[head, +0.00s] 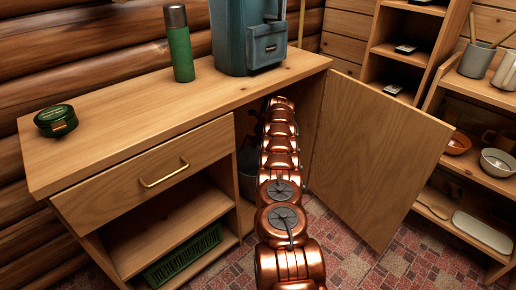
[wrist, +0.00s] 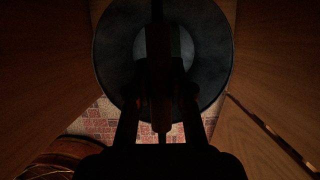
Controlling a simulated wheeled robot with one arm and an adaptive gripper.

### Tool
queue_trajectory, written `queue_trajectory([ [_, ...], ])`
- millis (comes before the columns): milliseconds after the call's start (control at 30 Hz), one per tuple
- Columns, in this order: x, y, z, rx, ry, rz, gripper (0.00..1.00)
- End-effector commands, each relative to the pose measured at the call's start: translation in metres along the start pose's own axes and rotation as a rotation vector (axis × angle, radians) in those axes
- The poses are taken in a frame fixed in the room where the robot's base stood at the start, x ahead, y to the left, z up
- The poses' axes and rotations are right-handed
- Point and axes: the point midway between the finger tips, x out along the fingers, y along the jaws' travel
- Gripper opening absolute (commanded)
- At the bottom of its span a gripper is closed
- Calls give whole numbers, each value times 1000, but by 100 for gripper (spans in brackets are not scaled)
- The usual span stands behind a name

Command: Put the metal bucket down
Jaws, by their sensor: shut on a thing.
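The metal bucket (wrist: 112,55) fills the upper middle of the wrist view, seen from above as a dark round shape with a paler centre. My gripper (wrist: 159,88) is a dark silhouette over it, shut on a dark upright strip that looks like the bucket's handle. In the head view my copper arm reaches into the open cupboard bay and the gripper is hidden. A grey part of the bucket (head: 246,172) shows left of the arm, inside the bay. Whether the bucket touches the surface under it cannot be told.
The cupboard door (head: 378,150) stands open to the right of my arm. Wooden panels flank the bucket closely in the wrist view. A drawer (head: 150,175) and a shelf with a green basket (head: 185,255) are left. Tiled floor (head: 345,250) is clear in front.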

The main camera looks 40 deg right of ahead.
Motion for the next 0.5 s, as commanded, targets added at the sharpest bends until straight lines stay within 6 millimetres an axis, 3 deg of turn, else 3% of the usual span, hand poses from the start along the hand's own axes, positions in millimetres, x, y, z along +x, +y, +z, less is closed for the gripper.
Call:
queue_trajectory([
  [300,2,4,5,-6,-3,4,0],
  [500,19,-2,-7,2,-3,0,0],
])
